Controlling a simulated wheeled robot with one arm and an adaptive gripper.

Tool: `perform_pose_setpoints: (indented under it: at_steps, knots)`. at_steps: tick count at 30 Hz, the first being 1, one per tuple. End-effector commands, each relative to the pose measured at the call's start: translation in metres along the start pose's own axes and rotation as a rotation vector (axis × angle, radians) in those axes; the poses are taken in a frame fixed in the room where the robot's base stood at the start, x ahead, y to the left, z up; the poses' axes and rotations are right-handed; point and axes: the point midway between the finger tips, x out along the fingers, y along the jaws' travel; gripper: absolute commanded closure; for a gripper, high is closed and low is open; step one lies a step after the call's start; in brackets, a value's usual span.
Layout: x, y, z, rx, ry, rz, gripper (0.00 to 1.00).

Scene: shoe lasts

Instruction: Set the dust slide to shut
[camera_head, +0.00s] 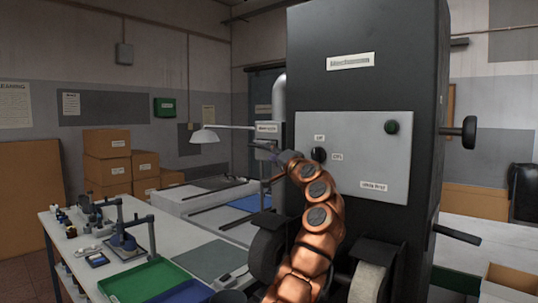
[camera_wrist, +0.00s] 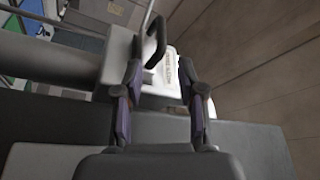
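The dust slide is most likely the pale labelled box (camera_head: 267,128) on the duct beside the dark machine in the head view. In the wrist view the pale box (camera_wrist: 157,96) lies ahead of my gripper, with a label too blurred to read. A dark bent handle (camera_wrist: 155,40) sticks out of it near the left fingertip. My gripper (camera_wrist: 160,62) is open, its two fingers apart with nothing clearly held between them. I cannot tell whether a finger touches the handle. In the head view my gripper (camera_head: 270,152) is small and partly hidden by my arm.
The tall dark machine (camera_head: 365,90) with a grey control panel (camera_head: 350,150) stands right beside my arm. A grey duct (camera_head: 279,98) rises behind it. A bench (camera_head: 180,240) with a green tray (camera_head: 145,282), tools and a lamp (camera_head: 205,134) lies to the left. Grinding wheels sit low at the front.

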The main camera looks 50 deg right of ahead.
Motion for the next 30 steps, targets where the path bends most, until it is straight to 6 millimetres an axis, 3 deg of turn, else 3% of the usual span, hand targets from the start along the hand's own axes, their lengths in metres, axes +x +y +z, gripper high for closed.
perform_pose_setpoints:
  at_steps: [12,30]
  knots:
    - [-0.015,0.001,0.0,-0.003,0.0,0.002,0.61]
    - [-0.021,0.0,0.006,-0.002,-0.013,0.002,0.61]
